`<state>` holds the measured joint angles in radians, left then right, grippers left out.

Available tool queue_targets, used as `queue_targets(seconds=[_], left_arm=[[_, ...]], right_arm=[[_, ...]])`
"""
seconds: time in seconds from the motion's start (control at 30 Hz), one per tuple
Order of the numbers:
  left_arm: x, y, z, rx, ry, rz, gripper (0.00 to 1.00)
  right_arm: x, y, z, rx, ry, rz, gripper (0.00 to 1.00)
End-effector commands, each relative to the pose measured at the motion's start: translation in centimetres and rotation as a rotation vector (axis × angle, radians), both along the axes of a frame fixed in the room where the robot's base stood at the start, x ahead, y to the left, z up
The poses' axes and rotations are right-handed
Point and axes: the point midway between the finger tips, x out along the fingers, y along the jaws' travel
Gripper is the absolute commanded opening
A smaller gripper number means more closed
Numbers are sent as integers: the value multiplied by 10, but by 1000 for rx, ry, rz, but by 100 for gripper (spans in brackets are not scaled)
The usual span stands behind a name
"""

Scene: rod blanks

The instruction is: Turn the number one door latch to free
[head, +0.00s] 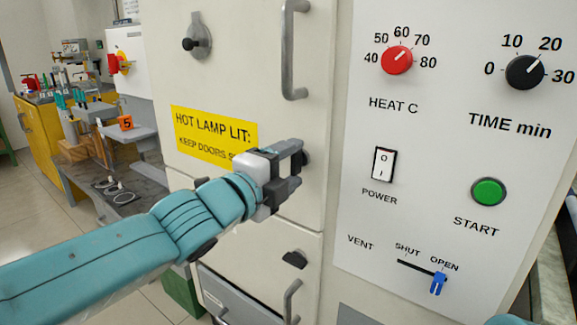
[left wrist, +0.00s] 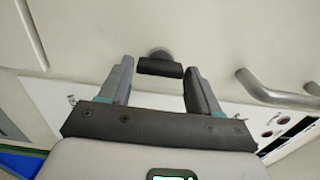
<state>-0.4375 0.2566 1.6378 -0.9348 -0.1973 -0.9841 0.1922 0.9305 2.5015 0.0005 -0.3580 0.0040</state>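My left gripper (head: 297,167) is at the right edge of the cream cabinet door (head: 235,85). Its fingers are apart. In the left wrist view a latch with a black bar-shaped knob (left wrist: 160,69) on a grey round base sits between and just beyond the fingertips (left wrist: 159,80), with a gap on each side. In the head view the gripper mostly hides this latch. Another latch (head: 197,40), a grey plate with a black knob, is at the upper left. A black latch knob (head: 294,259) is on the lower door. I see no number on any latch. My right gripper is out of view.
A grey bar handle (head: 291,50) stands out above my gripper, and another handle (head: 291,302) is below. A yellow warning sign (head: 214,137) is partly covered by my gripper. The control panel (head: 440,120) with knobs and switches is at the right.

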Motion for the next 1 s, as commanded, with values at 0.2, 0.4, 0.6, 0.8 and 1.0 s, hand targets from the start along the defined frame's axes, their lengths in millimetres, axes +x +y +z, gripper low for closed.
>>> queue_targets(seconds=[0.2, 0.4, 0.6, 0.8, 1.0], left_arm=[[0, 0, 0, -2, 1, 0, 81], [-4, 3, 1, -3, 1, 1, 81], [-35, 26, 3, -4, -1, 2, 81], [-79, 59, 5, -4, 0, 3, 81], [-114, 83, 3, -2, 1, 2, 81]], right_arm=[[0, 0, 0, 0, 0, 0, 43], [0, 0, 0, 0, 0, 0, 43], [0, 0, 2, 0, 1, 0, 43], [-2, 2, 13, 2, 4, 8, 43], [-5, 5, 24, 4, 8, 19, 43]])
